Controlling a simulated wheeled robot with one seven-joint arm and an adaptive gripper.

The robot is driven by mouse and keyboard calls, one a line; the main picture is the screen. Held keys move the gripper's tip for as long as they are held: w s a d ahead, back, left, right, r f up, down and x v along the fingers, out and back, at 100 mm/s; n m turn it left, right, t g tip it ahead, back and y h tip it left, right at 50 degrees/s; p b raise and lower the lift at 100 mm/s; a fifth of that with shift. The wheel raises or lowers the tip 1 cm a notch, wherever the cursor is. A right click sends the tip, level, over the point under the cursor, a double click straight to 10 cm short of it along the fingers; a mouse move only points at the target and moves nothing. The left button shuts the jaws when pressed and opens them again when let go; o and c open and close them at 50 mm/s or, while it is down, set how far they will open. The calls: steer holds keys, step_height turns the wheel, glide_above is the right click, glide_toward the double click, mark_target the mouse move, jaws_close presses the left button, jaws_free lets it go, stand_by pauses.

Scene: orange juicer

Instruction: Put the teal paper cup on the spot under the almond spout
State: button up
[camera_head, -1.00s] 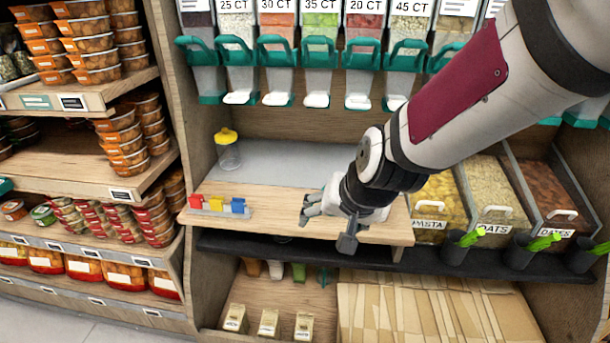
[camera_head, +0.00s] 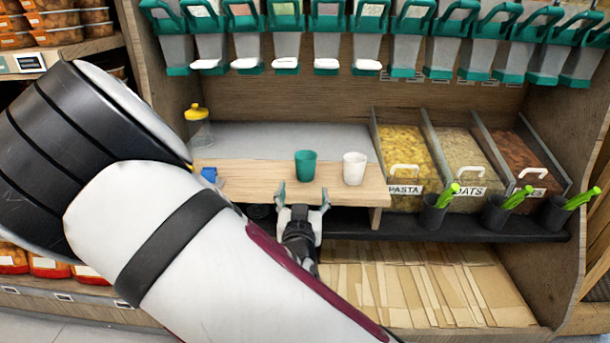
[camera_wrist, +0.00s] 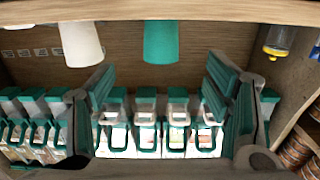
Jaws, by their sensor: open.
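The teal paper cup (camera_head: 306,165) stands upright on the wooden ledge. My gripper (camera_head: 303,197) is open and empty just in front of it, its two fingers pointing toward the ledge and the cup apart from them. In the wrist view, which looks upside down, the teal cup (camera_wrist: 161,42) shows beyond the gap between the open fingers (camera_wrist: 163,85). A row of dispensers with teal levers (camera_head: 285,22) hangs above, with pale spouts (camera_head: 285,64). Their name labels are out of the head view, so I cannot tell which is almond. The grey shelf (camera_head: 260,136) below them is bare in the middle.
A white cup (camera_head: 354,168) stands right of the teal cup on the ledge (camera_head: 255,180). A yellow-lidded jar (camera_head: 198,128) stands at the left. Bins of pasta (camera_head: 408,152) and oats (camera_head: 462,158) and dark scoop holders (camera_head: 434,212) are at right. My arm covers the lower left.

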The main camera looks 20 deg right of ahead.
mark_target(305, 170)
steer(key=b+x, duration=0.1)
steer(key=x, duration=0.7)
steer(key=shift+w+r+b, duration=0.1)
steer(key=shift+w+b, duration=0.2)
steer(key=b+x, duration=0.1)
steer(key=x, duration=0.3)
steer(key=shift+w+b, duration=0.1)
steer(key=shift+b, duration=0.25)
steer(key=shift+w+d, duration=0.2)
steer(key=shift+w, duration=0.25)
steer(key=c, duration=0.9)
steer(key=shift+c, duration=0.2)
